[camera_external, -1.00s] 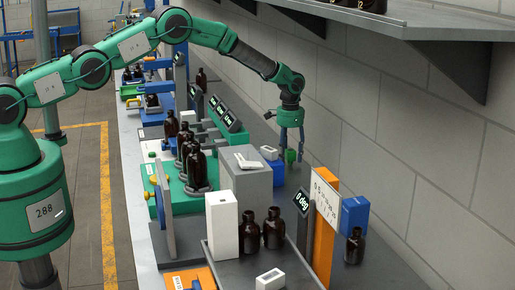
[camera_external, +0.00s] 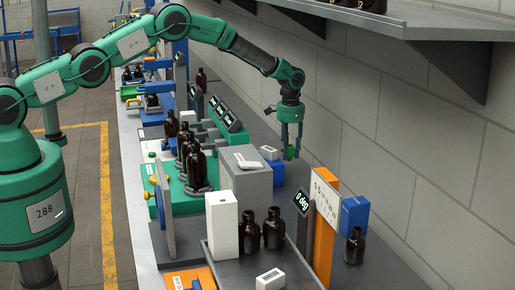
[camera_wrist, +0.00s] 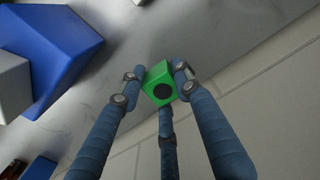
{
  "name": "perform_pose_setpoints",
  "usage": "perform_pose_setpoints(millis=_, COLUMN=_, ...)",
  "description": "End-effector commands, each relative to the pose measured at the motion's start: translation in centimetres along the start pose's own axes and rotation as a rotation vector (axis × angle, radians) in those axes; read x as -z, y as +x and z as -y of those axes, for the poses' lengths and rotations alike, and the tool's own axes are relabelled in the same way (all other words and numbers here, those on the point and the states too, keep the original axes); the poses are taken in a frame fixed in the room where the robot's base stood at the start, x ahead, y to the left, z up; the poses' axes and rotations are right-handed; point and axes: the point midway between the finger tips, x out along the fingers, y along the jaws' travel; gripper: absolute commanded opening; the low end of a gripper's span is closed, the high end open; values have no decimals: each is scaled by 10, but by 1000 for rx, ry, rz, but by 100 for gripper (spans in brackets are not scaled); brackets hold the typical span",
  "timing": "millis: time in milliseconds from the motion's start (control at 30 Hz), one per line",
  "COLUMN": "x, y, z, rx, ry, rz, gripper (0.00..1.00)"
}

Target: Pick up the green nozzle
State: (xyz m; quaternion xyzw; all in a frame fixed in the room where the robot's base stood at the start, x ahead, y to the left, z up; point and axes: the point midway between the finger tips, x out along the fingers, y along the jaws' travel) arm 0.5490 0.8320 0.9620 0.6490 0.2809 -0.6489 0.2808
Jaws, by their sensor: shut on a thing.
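The green nozzle (camera_wrist: 160,78) is a small bright green block with a dark round hole in its face. My gripper (camera_wrist: 160,84) has blue fingers with grey joints, and they are shut around the nozzle in the wrist view. In the external view my gripper (camera_external: 290,150) hangs from the arm near the wall, and the nozzle (camera_external: 289,154) shows green between the fingertips. It appears to be held above the bench surface. Part of the nozzle is hidden by the fingers.
A blue block (camera_external: 277,174) stands just left of my gripper, beside a grey box (camera_external: 245,180). An orange post (camera_external: 323,228) with a sign stands nearer the camera. Brown bottles (camera_external: 273,230) stand in front. The wall (camera_wrist: 275,100) is close; a grey shelf (camera_external: 440,25) hangs above.

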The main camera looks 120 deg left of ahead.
Motion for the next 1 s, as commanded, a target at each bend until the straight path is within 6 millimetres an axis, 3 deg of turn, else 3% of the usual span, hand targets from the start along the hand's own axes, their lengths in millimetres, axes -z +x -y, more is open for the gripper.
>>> perform_pose_setpoints(millis=500, x=1, y=-69, z=0, rx=0, ry=0, rz=-2, gripper=10)
perform_pose_setpoints(millis=700, x=0, y=-82, z=0, rx=0, ry=0, rz=0, gripper=10)
perform_pose_setpoints(millis=1000, x=0, y=-83, z=0, rx=0, ry=0, rz=0, gripper=10)
